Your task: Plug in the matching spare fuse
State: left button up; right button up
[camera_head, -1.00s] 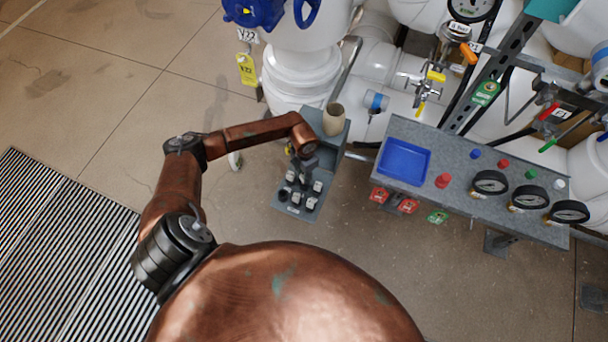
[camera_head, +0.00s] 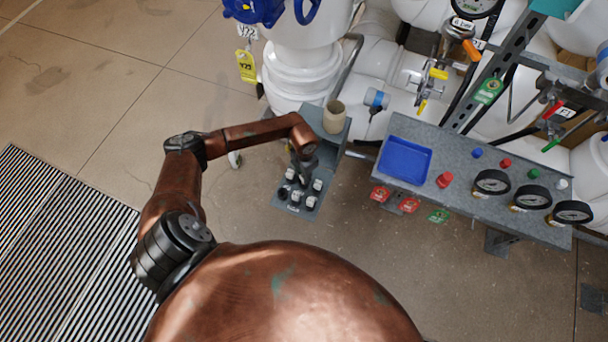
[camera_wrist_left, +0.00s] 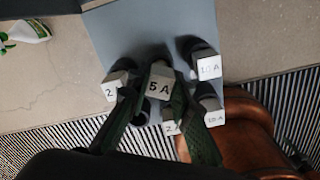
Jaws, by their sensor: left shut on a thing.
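My left gripper (camera_head: 303,172) points down over a grey panel (camera_head: 279,206) that carries several white-capped fuses. In the left wrist view its green fingers (camera_wrist_left: 160,98) are shut on the fuse marked 5 A (camera_wrist_left: 159,84). A fuse marked 2 (camera_wrist_left: 114,86) is to the left, and a 2 A fuse (camera_wrist_left: 170,127) shows between the fingers. Two 10 A fuses, one upper (camera_wrist_left: 209,68) and one lower (camera_wrist_left: 214,118), are to the right. I cannot tell whether the 5 A fuse is seated or raised. The right gripper is out of view.
A beige cup (camera_head: 334,116) stands on the grey box behind the panel. To the right, a grey bench (camera_head: 455,178) carries a blue tray (camera_head: 404,162), coloured buttons and gauges (camera_head: 491,182). White pipes stand behind. Open floor (camera_head: 90,90) lies left.

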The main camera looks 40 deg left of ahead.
pick_arm(q)
jog(key=shift+f, duration=0.55)
dwell(0.5)
jog(key=shift+f+b, duration=0.15)
jog(key=shift+b, duration=0.15)
jog(key=shift+f, duration=0.25)
dwell(0.3)
jog(key=o, duration=1.1)
